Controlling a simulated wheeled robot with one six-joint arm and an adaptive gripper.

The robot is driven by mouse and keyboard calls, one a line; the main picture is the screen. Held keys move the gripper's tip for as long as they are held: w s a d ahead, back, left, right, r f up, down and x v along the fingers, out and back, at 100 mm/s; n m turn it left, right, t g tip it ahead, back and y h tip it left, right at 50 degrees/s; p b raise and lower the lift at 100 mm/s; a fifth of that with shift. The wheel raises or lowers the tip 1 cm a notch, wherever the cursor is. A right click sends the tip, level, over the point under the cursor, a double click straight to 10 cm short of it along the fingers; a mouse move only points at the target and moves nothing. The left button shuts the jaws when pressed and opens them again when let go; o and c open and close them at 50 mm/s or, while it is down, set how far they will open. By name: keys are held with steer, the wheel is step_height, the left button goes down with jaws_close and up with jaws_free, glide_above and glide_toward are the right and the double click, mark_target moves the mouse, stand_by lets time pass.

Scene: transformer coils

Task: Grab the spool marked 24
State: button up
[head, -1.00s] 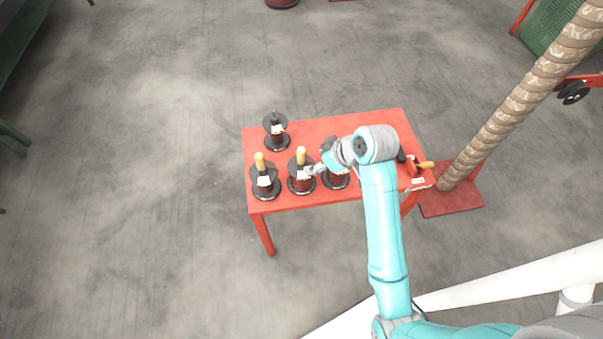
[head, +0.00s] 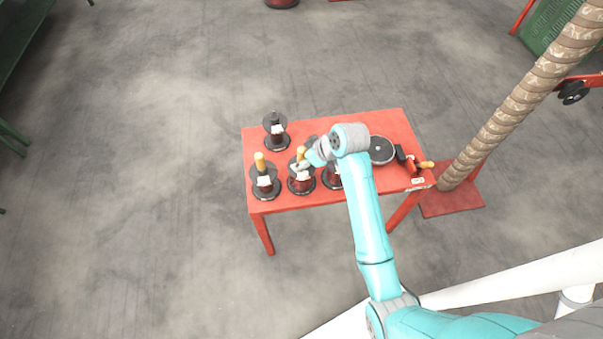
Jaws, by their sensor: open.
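Several dark spools with white labels stand on the red table (head: 345,126). The numbers on the labels are too small to read, so I cannot tell which spool is marked 24. One spool (head: 277,131) stands at the back left, and another (head: 264,181) with a wooden handle stands at the front left. A middle front spool (head: 301,180), also with a wooden handle, has my gripper (head: 301,163) at its top. Another spool (head: 331,178) is partly hidden behind my arm. My gripper is open; I cannot tell whether it touches the handle.
A dark round disc (head: 381,150) lies on the table's right side. A tool with an orange-yellow handle (head: 424,164) lies near the right edge. A rope-wrapped post (head: 508,110) stands right of the table.

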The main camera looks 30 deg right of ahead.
steer(key=shift+x, duration=1)
jaws_close()
steer(key=shift+r, duration=0.1)
steer(key=shift+r, duration=0.1)
